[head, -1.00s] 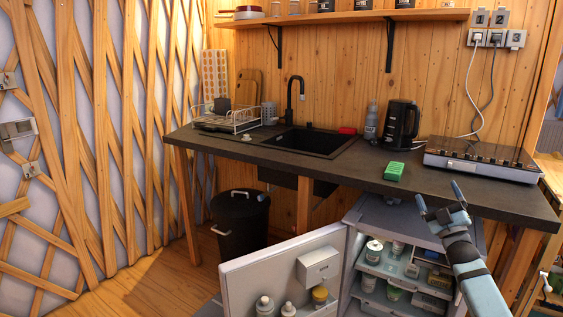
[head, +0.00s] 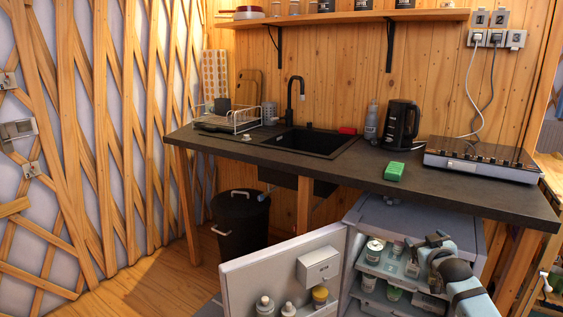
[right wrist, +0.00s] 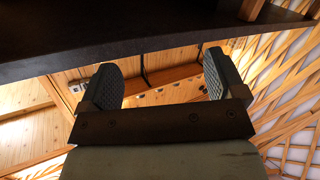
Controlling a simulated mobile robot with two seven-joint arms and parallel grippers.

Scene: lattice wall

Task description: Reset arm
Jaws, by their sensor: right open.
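My right gripper (head: 424,250) is in front of the open fridge, below the countertop's front edge. In the right wrist view my right gripper (right wrist: 162,88) shows its two dark pads wide apart with nothing between them. It is open and empty. My left gripper is not in view. The open fridge (head: 385,212) stands under the counter, and its door (head: 285,258) is swung out to the left. Jars and cans on its shelves are partly hidden behind my right arm.
The dark countertop (head: 460,190) overhangs the fridge, and its underside (right wrist: 130,40) is close above my right gripper in the wrist view. A green sponge (head: 393,171), a black kettle (head: 401,124) and a hob (head: 480,160) are on it. A black bin (head: 240,222) stands left.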

